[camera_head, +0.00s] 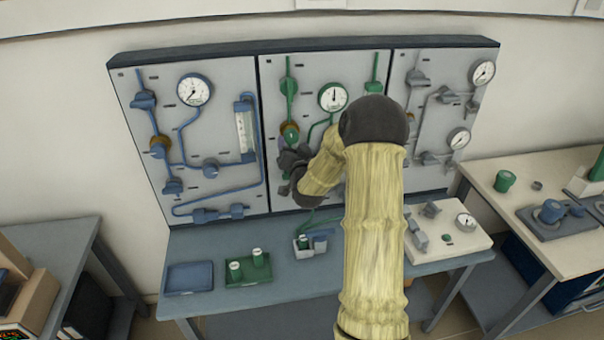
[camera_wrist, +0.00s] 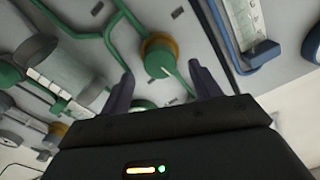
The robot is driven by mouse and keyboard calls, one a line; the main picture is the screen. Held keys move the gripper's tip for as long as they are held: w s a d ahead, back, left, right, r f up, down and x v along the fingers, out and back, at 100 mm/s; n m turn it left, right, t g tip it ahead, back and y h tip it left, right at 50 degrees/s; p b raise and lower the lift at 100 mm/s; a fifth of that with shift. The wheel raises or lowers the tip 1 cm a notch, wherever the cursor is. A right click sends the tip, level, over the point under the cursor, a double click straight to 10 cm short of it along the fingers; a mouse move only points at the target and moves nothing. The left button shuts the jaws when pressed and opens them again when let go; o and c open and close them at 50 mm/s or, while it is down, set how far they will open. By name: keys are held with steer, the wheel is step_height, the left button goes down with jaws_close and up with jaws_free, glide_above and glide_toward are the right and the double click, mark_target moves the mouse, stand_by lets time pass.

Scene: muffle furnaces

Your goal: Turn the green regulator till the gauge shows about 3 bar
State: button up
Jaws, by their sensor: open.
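The green regulator (camera_head: 290,133) is on the middle wall panel, under a vertical green pipe. In the wrist view it is a round green knob (camera_wrist: 155,60) with a white pointer line and a brass-coloured ring behind it. The round white gauge (camera_head: 332,97) is to its upper right; its needle points roughly straight up, but the numbers are too small to read. My gripper (camera_head: 291,162) is just below the regulator in the head view. In the wrist view its two dark fingers (camera_wrist: 163,85) are spread and empty, with the knob beyond and between them; contact is not visible.
Blue piping with a gauge (camera_head: 194,90) fills the left panel; grey piping fills the right one. My arm hides part of the middle panel.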

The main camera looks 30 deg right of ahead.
steer(key=b+v, duration=0.3)
steer(key=v, duration=0.9)
steer(key=shift+s, duration=0.35)
steer(key=shift+a, duration=0.15)
stand_by(1.1)
steer(key=s+a+f+n+g+y, duration=0.1)
steer(key=a+f+n+g+y, duration=0.25)
steer(key=a, duration=0.25)
steer(key=s+a+f+n+g, duration=0.1)
steer(key=s+a+g, duration=0.2)
steer(key=s, duration=0.3)
steer(key=s+a+f+n+g+y+p, duration=0.1)
steer(key=s+a+n+g, duration=0.1)
steer(key=s, duration=0.5)
steer(key=s+a+f+n+g, duration=0.1)
steer(key=s+a+g, duration=0.3)
steer(key=s+g, duration=0.2)
steer(key=shift+s+a+f+p, duration=0.2)
steer(key=shift+s+a+p, duration=0.05)
steer(key=shift+a+p, duration=0.1)
steer(key=shift+n+y, duration=0.25)
stand_by(0.9)
